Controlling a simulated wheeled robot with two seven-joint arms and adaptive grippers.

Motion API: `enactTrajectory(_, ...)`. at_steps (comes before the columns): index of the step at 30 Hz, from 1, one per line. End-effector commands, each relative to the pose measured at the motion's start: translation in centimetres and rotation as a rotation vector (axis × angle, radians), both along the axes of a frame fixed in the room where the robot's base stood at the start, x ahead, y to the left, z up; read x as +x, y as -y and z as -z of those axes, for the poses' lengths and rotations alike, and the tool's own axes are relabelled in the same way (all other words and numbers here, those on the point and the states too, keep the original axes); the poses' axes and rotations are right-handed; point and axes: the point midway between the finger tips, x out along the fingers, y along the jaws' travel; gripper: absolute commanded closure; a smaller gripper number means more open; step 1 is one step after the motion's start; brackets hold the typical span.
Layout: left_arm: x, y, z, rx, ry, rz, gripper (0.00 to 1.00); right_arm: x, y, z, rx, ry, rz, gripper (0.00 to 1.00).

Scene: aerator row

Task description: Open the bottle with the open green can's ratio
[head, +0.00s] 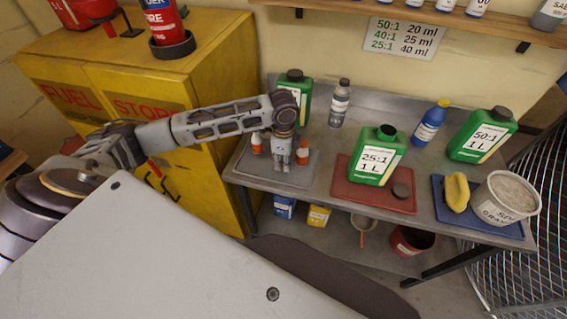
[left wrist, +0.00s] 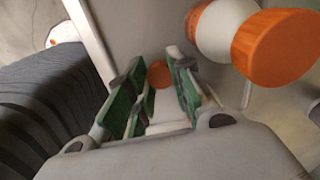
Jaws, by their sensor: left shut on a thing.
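A wall sign (head: 402,36) reads 50:1 20 ml, 40:1 25 ml, 25:1 40 ml. Small white bottles with orange caps stand on a grey tray (head: 300,177), one left (head: 257,143) and one right (head: 302,153) of my left gripper (head: 281,166). In the left wrist view my left gripper (left wrist: 158,85) is shut on an orange cap (left wrist: 158,75); the bottle below is mostly hidden. A neighbouring orange-capped bottle (left wrist: 222,30) stands close beside it. My right gripper is not in view.
Closed green cans stand behind the tray (head: 294,90) and at the right (head: 484,134). A grey bottle (head: 339,103), a blue bottle (head: 430,122), a yellow sponge (head: 457,192) and a white bucket (head: 505,200) share the bench. A yellow fuel cabinet (head: 190,90) adjoins it.

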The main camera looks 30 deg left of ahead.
Motion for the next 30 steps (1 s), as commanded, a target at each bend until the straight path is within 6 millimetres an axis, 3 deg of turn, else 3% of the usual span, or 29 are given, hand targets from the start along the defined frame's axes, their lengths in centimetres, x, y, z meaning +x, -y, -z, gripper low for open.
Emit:
enactTrajectory(5, 0.0, 0.0, 1.3, 0.0, 0.0, 0.0, 1.0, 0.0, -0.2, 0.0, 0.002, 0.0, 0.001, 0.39)
enactTrajectory(28, -0.1, 0.0, 2.3, -0.001, -0.002, 0.001, 1.0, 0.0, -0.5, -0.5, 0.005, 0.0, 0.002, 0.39)
enactTrajectory(29, -0.1, 0.0, 2.4, -0.001, -0.003, 0.001, 0.77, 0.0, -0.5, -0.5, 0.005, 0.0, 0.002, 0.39)
enactTrajectory(30, -0.1, 0.0, 2.4, -0.001, -0.003, 0.001, 0.72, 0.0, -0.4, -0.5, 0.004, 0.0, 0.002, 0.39)
